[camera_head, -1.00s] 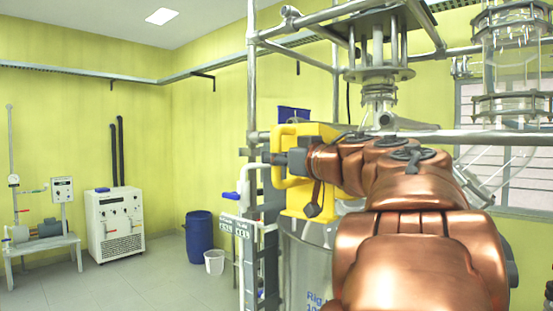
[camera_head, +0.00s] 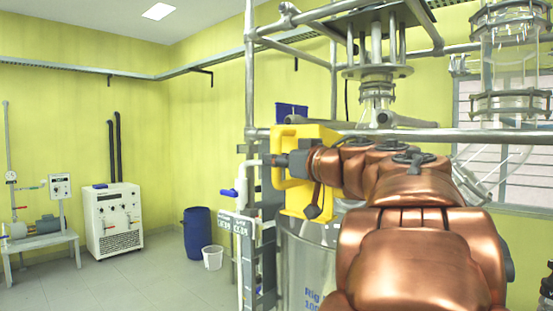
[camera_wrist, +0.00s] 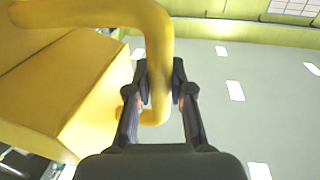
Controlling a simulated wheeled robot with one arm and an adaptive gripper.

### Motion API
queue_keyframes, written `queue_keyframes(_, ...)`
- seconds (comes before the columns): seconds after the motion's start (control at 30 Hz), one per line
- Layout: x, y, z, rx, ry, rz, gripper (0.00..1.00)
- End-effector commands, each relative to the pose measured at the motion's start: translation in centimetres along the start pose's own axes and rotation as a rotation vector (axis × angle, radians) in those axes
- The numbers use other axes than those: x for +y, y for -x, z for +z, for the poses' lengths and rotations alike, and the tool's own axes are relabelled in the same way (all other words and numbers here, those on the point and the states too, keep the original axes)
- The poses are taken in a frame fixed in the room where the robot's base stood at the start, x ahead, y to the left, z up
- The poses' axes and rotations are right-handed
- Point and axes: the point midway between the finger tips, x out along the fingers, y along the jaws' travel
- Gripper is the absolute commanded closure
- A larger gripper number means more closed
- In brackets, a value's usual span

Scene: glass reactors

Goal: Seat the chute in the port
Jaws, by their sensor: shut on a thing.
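My gripper (camera_head: 274,160) is shut on this handle. In the wrist view my gripper (camera_wrist: 160,90) has a dark finger on each side of the yellow handle (camera_wrist: 158,45), and the chute body (camera_wrist: 75,95) lies to the left. The chute's lower end and the port are hidden or cannot be made out.
Metal frame tubes (camera_head: 470,136) run behind and above my arm. A flanged metal assembly (camera_head: 375,71) and a glass cylinder (camera_head: 515,55) hang above. A blue barrel (camera_head: 197,234), white bucket (camera_head: 212,258) and white cabinet unit (camera_head: 113,220) stand at left, with open floor around them.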

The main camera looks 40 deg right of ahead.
Motion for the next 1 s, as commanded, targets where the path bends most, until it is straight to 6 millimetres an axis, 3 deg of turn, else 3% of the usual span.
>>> queue_keyframes(1.0, 0.94, -0.13, 0.71, 0.002, 0.002, 0.0, 1.0)
